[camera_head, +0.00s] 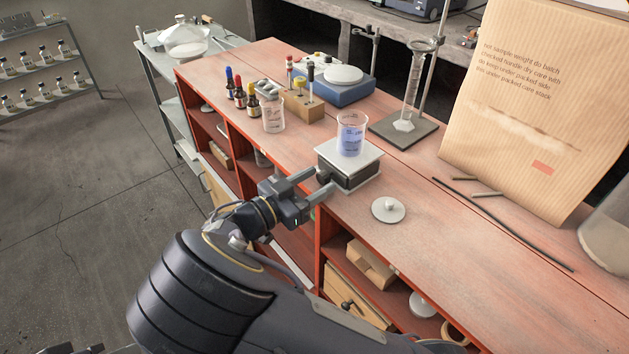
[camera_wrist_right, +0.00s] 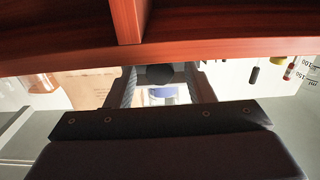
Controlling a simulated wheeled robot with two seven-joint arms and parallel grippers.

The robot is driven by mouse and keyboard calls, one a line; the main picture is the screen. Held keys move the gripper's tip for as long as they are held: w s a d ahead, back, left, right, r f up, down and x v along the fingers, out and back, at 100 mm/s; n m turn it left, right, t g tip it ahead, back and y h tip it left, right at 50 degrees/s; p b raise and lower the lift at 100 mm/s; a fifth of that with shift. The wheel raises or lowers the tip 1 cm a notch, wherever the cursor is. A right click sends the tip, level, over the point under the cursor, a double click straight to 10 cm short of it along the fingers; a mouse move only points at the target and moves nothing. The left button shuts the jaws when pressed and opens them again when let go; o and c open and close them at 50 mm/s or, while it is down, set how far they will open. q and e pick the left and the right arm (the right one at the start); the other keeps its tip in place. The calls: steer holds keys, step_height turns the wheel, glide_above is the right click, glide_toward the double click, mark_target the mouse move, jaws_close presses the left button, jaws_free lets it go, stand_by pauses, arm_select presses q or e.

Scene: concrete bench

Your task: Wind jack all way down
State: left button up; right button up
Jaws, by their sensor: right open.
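The lab jack (camera_head: 349,172) stands at the bench's front edge. It has a pale top plate and a dark body, and its plate is only a little above the bench. A beaker with blue liquid (camera_head: 351,137) stands upright on the plate. The jack's dark knob (camera_head: 323,175) faces my right gripper (camera_head: 321,181). That gripper is open, with its fingers on either side of the knob; I cannot tell whether they touch it. In the right wrist view a dark knob shape (camera_wrist_right: 160,74) shows between the fingers (camera_wrist_right: 160,88). My left gripper is out of view.
A round lid (camera_head: 388,209) lies on the bench right of the jack. A stand with a glass cylinder (camera_head: 413,85) is behind it. A glass beaker (camera_head: 273,112), dropper bottles (camera_head: 240,96) and a wooden block (camera_head: 303,106) stand to the left.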

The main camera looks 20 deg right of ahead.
steer(key=shift+d, duration=0.1)
steer(key=c, duration=1)
steer(key=shift+n, duration=1.5)
steer(key=o, duration=1)
steer(key=shift+b, duration=0.3)
steer(key=v, duration=0.7)
steer(key=shift+a, duration=0.4)
steer(key=shift+s, duration=0.1)
